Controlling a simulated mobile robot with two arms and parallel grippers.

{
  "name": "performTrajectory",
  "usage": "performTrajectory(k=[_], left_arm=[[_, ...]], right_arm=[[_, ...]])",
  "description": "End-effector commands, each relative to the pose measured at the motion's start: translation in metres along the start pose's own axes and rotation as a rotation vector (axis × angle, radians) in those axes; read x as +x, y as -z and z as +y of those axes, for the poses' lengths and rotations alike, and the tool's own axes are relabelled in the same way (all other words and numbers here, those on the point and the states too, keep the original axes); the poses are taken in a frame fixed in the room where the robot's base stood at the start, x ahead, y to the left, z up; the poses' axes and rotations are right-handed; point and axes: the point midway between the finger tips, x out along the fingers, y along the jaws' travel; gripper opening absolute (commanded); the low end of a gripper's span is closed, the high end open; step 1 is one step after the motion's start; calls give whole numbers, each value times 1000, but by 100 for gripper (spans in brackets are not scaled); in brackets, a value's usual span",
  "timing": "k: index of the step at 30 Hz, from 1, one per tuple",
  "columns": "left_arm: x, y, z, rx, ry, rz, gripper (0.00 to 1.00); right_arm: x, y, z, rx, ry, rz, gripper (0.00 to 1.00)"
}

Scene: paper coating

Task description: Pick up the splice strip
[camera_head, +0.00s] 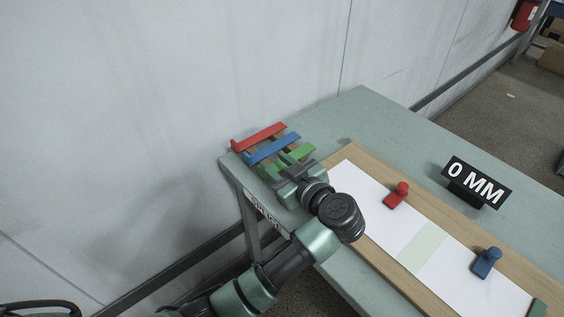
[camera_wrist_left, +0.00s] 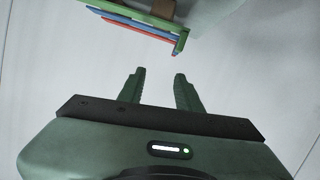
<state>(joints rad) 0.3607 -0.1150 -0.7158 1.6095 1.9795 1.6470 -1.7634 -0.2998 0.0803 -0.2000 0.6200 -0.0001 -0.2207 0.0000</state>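A red strip (camera_head: 259,137), a blue strip (camera_head: 271,149) and a green strip (camera_head: 297,155) lie side by side at the table's left corner. Which one is the splice strip is not marked legibly. My left gripper (camera_head: 283,170) is beside the green strip, nearest to it, and partly hides it. In the left wrist view the two fingers (camera_wrist_left: 160,75) are apart with nothing between them. The green strip (camera_wrist_left: 135,23), the blue strip (camera_wrist_left: 120,17) and the red strip (camera_wrist_left: 142,36) show beyond the fingertips. My right gripper is not in view.
A wooden board (camera_head: 346,149) on the table (camera_head: 366,110) bears white paper (camera_head: 377,203) with a pale green band (camera_head: 423,247) across it. A red clamp-like piece (camera_head: 397,195) and a blue one (camera_head: 486,262) stand on it. A "0 MM" sign (camera_head: 476,183) stands behind. A wall borders the table.

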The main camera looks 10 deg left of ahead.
Motion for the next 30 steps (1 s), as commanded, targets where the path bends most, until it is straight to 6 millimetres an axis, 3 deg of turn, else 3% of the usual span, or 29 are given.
performTrajectory(k=[3,7,22,30], left_arm=[[-6,-17,-10,96,91,-83,35],[-4,-24,-17,142,133,-121,35],[60,-31,-21,144,137,-122,35],[68,-34,-22,141,134,-126,35]], right_arm=[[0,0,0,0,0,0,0],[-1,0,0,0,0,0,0],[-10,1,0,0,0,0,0],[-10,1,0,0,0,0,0]])
